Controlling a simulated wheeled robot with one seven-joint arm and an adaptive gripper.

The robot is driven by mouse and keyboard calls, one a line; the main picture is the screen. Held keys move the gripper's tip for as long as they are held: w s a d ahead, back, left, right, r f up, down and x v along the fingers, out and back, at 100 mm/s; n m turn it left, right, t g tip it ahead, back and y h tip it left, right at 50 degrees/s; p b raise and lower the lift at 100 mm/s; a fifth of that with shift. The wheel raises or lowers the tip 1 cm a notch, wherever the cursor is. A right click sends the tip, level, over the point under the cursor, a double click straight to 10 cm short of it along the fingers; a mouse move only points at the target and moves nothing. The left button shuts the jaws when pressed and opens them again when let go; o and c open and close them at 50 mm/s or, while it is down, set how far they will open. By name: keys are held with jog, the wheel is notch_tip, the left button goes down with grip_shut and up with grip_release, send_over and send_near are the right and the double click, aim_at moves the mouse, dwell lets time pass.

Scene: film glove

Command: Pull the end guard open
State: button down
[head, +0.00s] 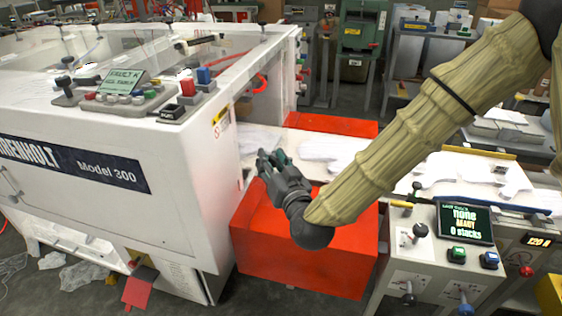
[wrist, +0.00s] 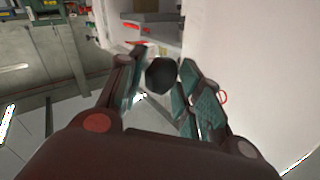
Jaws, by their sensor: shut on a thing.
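The white machine (head: 225,150) marked "Model 300" fills the left of the head view. My gripper (head: 268,160) is beside its right end, above a red box. In the wrist view, the fingers of my gripper (wrist: 160,85) are closed around a round black knob (wrist: 160,75), which sits between the fingertips. The knob is hidden behind my fingers in the head view. A smooth white panel (wrist: 250,70) stands close on the right of the wrist view. I cannot make out the end guard's outline or how far open it is.
The red box (head: 300,245) stands under my gripper. A table with white gloves (head: 440,170) lies to the right, with a control panel (head: 465,223) in front of it. A button console (head: 140,95) sits on the machine top. Grey floor shows at left in the wrist view.

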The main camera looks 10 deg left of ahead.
jog(key=shift+s+a+r, duration=0.15)
jog(key=shift+s+a, duration=0.05)
jog(key=shift+a, duration=0.15)
jog(key=c, duration=1.2)
grip_release()
jog(key=shift+o, duration=0.8)
jog(key=shift+a, duration=0.25)
jog(key=shift+w+d+f, duration=0.1)
jog(key=shift+d+f, duration=0.1)
jog(key=shift+f, duration=0.15)
jog(key=shift+a, duration=0.1)
jog(key=shift+r, duration=0.15)
